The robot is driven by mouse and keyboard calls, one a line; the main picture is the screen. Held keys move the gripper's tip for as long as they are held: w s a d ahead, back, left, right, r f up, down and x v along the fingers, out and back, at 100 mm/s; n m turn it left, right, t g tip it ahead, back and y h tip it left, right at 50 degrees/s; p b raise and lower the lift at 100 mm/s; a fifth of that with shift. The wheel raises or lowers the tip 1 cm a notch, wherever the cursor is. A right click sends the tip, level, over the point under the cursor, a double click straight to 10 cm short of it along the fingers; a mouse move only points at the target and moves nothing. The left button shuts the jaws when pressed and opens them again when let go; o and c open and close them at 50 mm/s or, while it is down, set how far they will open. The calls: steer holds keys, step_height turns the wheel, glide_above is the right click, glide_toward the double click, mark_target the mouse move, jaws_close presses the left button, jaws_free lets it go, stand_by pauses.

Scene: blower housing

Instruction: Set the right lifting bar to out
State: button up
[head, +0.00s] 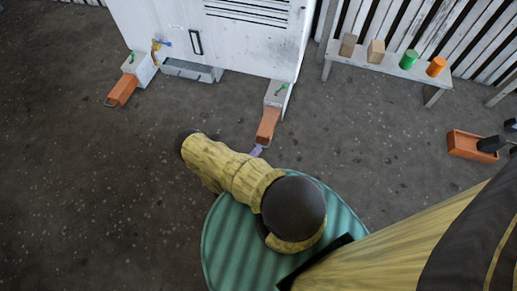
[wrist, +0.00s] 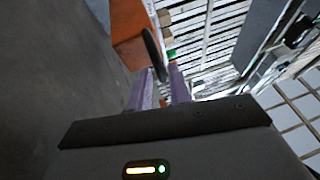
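The right lifting bar (head: 268,124) is an orange block that sticks out from a grey sleeve at the right foot of the white housing (head: 222,48). In the wrist view the orange bar (wrist: 128,28) is close, at the upper left, with a dark loop handle (wrist: 152,48) on its end. My gripper (head: 256,151) is at the front end of this bar in the head view, mostly hidden by my arm. In the wrist view, the purple fingers of my gripper (wrist: 161,72) stand apart, with the handle's lower end between their tips. Firm contact does not show.
The left lifting bar (head: 122,90) sticks out similarly, with a wire handle. A bench (head: 390,69) at upper right holds wooden blocks and green and orange cylinders. An orange tray (head: 466,148) lies at right. The floor between the bars is clear.

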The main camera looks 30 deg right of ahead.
steer(key=v, duration=0.5)
steer(key=shift+s+a, duration=0.1)
stand_by(0.3)
